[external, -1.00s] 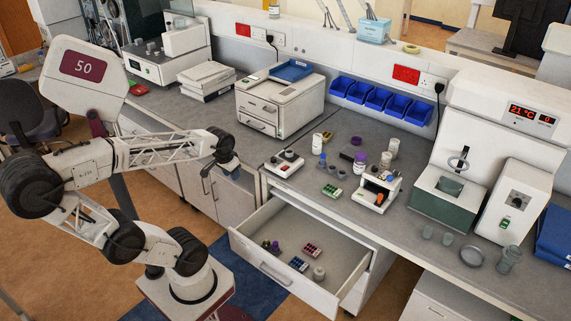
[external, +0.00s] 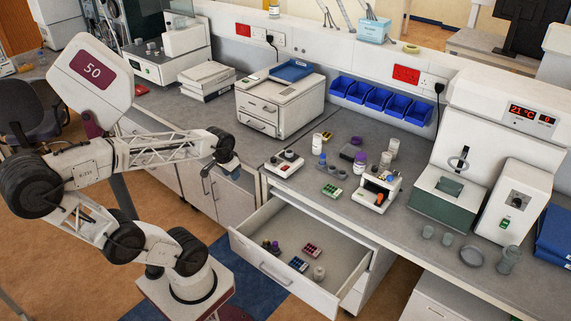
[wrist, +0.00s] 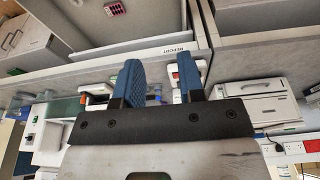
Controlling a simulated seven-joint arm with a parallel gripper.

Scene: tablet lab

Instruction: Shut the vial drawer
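The vial drawer (external: 300,288) is pulled out from under the bench, its front panel and handle facing the lower left. Inside it lie small vial racks with pink and blue caps (external: 312,250), a few dark vials (external: 271,246) and a pale container (external: 319,273). My gripper (external: 228,168) hangs above and to the left of the drawer, apart from it, beside the bench's cabinet front. In the wrist view my gripper's two blue fingers (wrist: 160,70) are spread with nothing between them. A pink-capped rack (wrist: 116,9) shows at the top of that view.
The bench top above the drawer carries a white device (external: 284,164), a vial rack (external: 332,190), several bottles and a small instrument (external: 376,190). A cabinet (external: 232,197) stands left of the drawer. Open floor (external: 215,255) lies in front of the drawer.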

